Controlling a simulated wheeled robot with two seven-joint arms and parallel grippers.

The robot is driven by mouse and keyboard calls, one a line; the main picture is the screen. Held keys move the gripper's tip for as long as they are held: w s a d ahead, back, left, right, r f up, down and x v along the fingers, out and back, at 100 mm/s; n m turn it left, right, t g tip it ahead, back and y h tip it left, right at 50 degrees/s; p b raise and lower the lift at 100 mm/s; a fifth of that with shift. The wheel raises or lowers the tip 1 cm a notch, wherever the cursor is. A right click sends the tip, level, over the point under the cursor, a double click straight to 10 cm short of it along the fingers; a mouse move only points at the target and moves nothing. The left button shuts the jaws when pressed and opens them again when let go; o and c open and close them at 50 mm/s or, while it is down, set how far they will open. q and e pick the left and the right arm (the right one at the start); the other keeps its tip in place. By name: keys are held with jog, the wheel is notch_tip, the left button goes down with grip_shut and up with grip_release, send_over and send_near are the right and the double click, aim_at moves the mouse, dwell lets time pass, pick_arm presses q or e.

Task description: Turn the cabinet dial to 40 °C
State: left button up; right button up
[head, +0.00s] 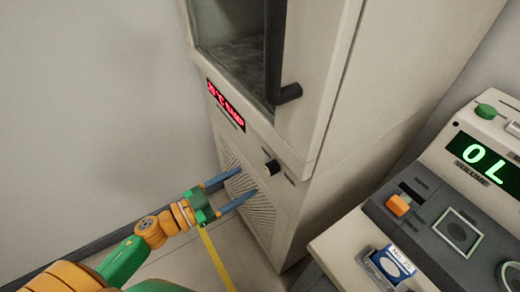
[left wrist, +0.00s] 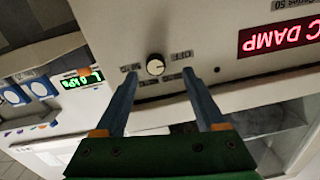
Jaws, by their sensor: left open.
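The cabinet (head: 320,140) stands in the middle of the head view. Its dial (head: 271,167) is a small black knob on the front, below the door. In the left wrist view the dial (left wrist: 155,66) has a pale face with a dark pointer mark and printed labels around it, one reading OFF. A red display (head: 226,105) above shows a temperature and DAMP; its digits are hard to read. My left gripper (head: 248,181) is open and empty, with its blue fingers pointing at the cabinet front, one on each side of the dial in the wrist view. I cannot tell if they touch it.
A bench device (head: 440,220) with a green OL display (head: 486,162) and an orange button (head: 398,205) stands at the right. The cabinet door handle (head: 276,60) juts out above the dial. A vent grille (head: 245,195) lies below. Open floor and bare wall are at the left.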

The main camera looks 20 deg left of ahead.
aim_at(267, 171)
pick_arm(q)
jog(key=shift+m, duration=0.3)
jog(key=x, duration=0.4)
jog(key=d+r+p+x, duration=0.1)
jog(key=x, duration=0.2)
jog(key=shift+s, duration=0.3)
jog(key=shift+w+f, duration=0.1)
jog(key=shift+w, duration=0.05)
grip_shut()
